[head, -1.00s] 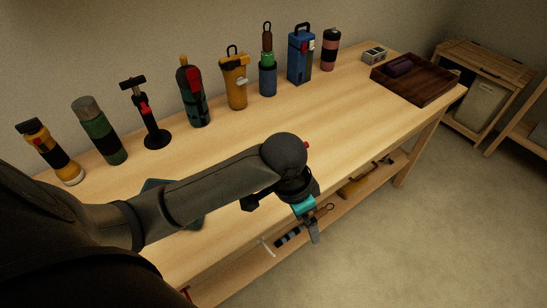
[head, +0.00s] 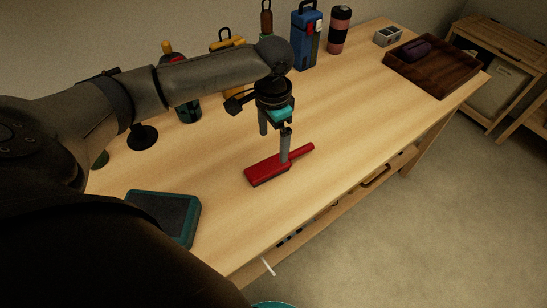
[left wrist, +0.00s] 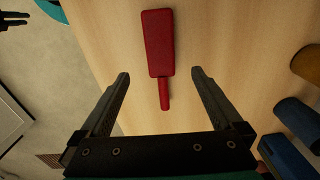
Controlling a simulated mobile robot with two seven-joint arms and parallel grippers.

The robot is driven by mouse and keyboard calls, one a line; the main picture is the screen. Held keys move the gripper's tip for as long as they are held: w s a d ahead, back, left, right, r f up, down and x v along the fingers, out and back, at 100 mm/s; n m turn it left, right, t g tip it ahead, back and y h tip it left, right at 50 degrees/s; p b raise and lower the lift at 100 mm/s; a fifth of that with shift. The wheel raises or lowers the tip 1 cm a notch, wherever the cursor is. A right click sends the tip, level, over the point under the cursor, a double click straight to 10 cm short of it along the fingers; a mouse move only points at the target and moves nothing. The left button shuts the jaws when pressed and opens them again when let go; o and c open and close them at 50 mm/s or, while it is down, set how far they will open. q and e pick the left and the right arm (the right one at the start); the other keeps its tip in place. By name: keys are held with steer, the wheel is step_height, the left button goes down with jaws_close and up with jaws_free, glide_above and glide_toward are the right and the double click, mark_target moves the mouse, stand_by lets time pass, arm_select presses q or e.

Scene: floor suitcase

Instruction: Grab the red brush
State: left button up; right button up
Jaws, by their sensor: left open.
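The red brush (head: 275,166) lies flat on the wooden table near its front edge, its handle pointing to the right and back. In the left wrist view the brush (left wrist: 159,45) is ahead of the fingers, with its handle toward the gap between them. My left gripper (head: 274,146) is open and empty above the table, its fingers pointing down. In the head view one finger overlaps the brush near the handle. In the left wrist view the gripper's two fingers (left wrist: 160,74) stand wide apart, and the brush is not between their pads. My right gripper cannot be made out in the head view.
A teal-edged dark tray (head: 165,215) lies at the table's front left. A blue lantern-like bottle (head: 305,38), a pink tumbler (head: 339,30) and other bottles line the back. A dark wooden tray (head: 432,68) sits at the far right. The table right of the brush is clear.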

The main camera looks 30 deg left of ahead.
mark_target(273, 164)
arm_select(q)
step_height(273, 164, down, 4)
steer(key=shift+r+b, duration=0.1)
steer(key=shift+b, duration=0.3)
step_height(273, 164, down, 5)
steer(key=shift+f+b, duration=0.1)
steer(key=shift+b, duration=0.95)
steer(key=shift+c, duration=0.2)
steer(key=c, duration=1.5)
